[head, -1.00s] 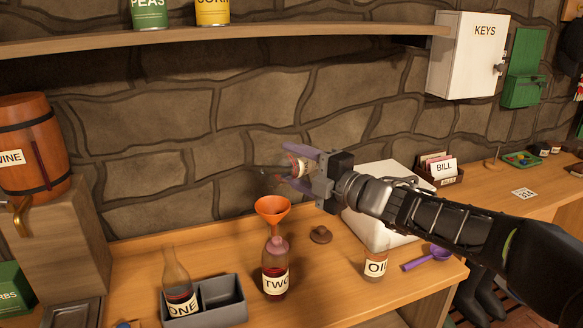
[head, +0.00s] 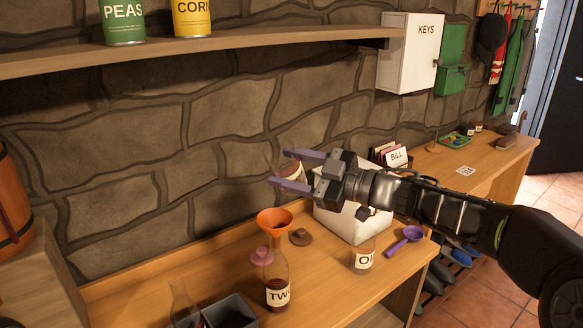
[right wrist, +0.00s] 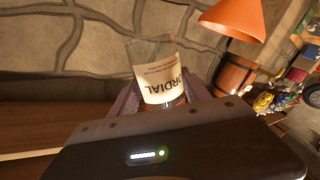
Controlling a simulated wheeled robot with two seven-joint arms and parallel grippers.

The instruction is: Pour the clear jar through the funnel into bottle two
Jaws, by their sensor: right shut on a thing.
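My right gripper (head: 282,168) is shut on the clear jar (head: 291,170), which shows faintly between its purple fingers, above the funnel and close to the wall. In the right wrist view the jar (right wrist: 160,85) carries a CORDIAL label that reads upside down, with some reddish content near the gripper. The jar's exact tilt is hard to tell. The orange funnel (head: 275,221) sits in the mouth of bottle two (head: 277,294), which stands upright with dark red liquid low inside. The funnel also shows in the right wrist view (right wrist: 236,18). My left gripper is not in view.
Bottle one (head: 182,302) stands by a grey divided holder (head: 232,312). A pink knob-like thing (head: 261,256) shows beside bottle two's neck. A brown lid (head: 301,237), OIL bottle (head: 364,259), purple scoop (head: 405,239) and white box (head: 335,222) are to the right. A shelf (head: 250,46) runs above.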

